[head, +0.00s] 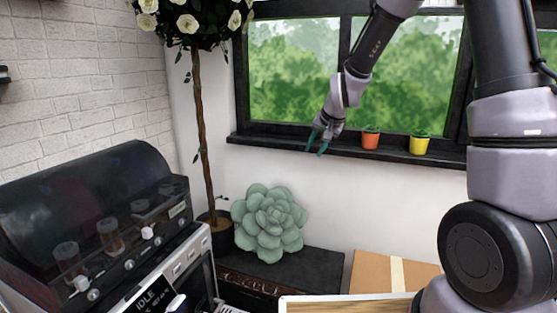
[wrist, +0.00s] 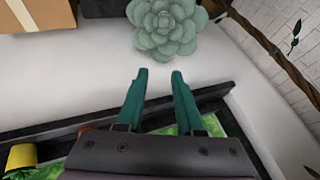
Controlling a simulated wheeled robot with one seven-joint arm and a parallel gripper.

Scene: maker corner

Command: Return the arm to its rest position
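My gripper (head: 318,146) hangs at the end of my raised arm, in front of the window in the head view. Its two teal fingers point down and stand apart. In the wrist view my gripper (wrist: 157,76) is open, with nothing between the fingertips. My upper arm links fill the right side of the head view.
A large green succulent (head: 268,222) sits on a dark chest (head: 320,268) below. Small orange (head: 370,139) and yellow (head: 419,145) pots stand on the sill. A rose tree (head: 201,130), a cardboard box (head: 380,270) and a dark-hooded machine (head: 90,205) are nearby.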

